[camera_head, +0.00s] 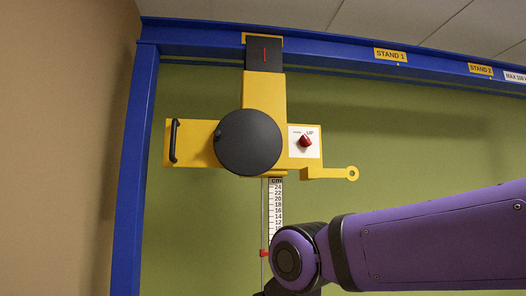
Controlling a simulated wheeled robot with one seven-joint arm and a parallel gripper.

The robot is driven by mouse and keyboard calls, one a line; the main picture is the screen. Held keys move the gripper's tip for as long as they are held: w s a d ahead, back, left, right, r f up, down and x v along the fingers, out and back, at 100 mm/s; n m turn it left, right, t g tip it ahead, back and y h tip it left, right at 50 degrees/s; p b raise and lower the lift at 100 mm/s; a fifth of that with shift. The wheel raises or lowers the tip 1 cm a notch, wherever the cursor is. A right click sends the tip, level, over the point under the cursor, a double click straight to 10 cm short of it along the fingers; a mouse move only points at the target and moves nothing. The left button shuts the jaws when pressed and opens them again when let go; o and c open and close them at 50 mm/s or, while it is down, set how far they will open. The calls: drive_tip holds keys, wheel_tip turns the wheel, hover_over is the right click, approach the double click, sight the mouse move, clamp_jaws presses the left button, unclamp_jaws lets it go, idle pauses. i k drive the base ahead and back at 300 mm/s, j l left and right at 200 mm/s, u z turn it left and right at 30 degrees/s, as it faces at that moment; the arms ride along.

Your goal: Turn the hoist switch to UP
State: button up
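The hoist switch is a red knob (305,141) on a white label plate (315,149) on the right side of the yellow hoist body (264,92). The plate carries the word UP at upper right and smaller text at upper left, too small to read. Which mark the knob points at is hard to tell. My purple arm comes in from the right, below the hoist, and its black joint lies below the switch. My gripper is not in view. Nothing covers the switch.
The hoist hangs from a blue beam (330,38) with STAND 1 (390,55) and STAND 2 (480,69) labels. A round black disc (248,142), a black handle (174,141) and a yellow hooked arm (330,173) stick out. A scale (276,210) hangs below.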

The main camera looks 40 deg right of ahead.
sight(305, 141)
drive_tip(key=i+j, duration=0.4)
drive_tip(key=i, duration=0.15)
drive_tip(key=z, duration=1.75)
